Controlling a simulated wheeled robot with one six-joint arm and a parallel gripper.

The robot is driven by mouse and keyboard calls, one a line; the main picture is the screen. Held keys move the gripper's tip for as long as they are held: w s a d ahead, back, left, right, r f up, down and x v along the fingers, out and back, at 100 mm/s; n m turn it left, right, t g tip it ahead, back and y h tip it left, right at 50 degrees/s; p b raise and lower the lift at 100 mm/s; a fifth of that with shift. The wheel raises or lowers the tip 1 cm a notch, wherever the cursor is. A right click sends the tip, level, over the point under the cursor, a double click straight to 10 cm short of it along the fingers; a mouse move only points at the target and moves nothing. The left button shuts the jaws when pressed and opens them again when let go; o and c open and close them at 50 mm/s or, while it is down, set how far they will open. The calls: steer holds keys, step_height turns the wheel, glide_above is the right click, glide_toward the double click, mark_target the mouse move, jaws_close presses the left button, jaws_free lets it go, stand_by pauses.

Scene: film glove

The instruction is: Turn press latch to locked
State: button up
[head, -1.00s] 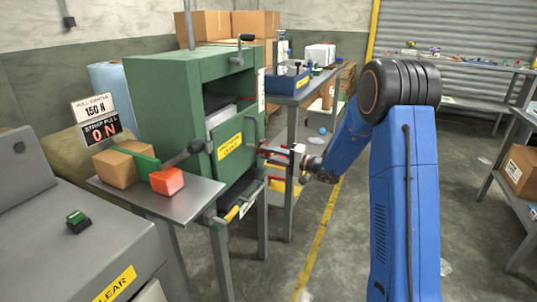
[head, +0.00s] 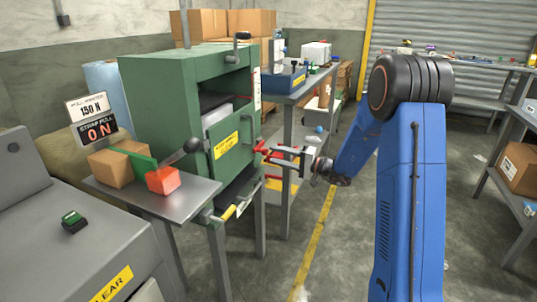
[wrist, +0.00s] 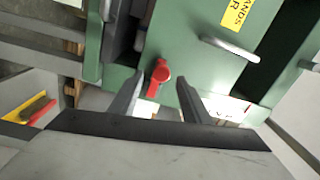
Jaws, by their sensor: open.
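The press (head: 190,105) is a green cabinet with a yellow-labelled front door (head: 232,140). Its latch (head: 263,147) is a small red handle on a round red hub at the door's right side. In the wrist view the latch (wrist: 158,77) lies between the two finger lines, its arm pointing down in the picture and slightly left. My gripper (head: 279,156) is open and empty, with its fingers towards the latch. In the wrist view my gripper (wrist: 156,88) has one finger on each side of the latch. I cannot tell whether either finger touches it.
A blue bin (head: 284,82) stands on a bench behind.

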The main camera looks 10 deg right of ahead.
steer(key=v, duration=1.2)
steer(key=s+a+r+n+g+h, duration=0.2)
steer(key=s+a+g, duration=0.4)
steer(key=s, duration=0.6)
steer(key=s+a+r+n+g+h, duration=0.2)
steer(key=s+a+n+g, duration=0.15)
steer(key=s+a, duration=0.65)
steer(key=s+d+t+h, duration=0.1)
steer(key=s+d+h, duration=0.4)
steer(key=s, duration=0.5)
steer(key=s+d+t+h, duration=0.2)
steer(key=s+d+h, duration=0.4)
steer(key=s, duration=0.4)
steer(key=shift+s+d, duration=0.2)
steer(key=shift+d, duration=0.35)
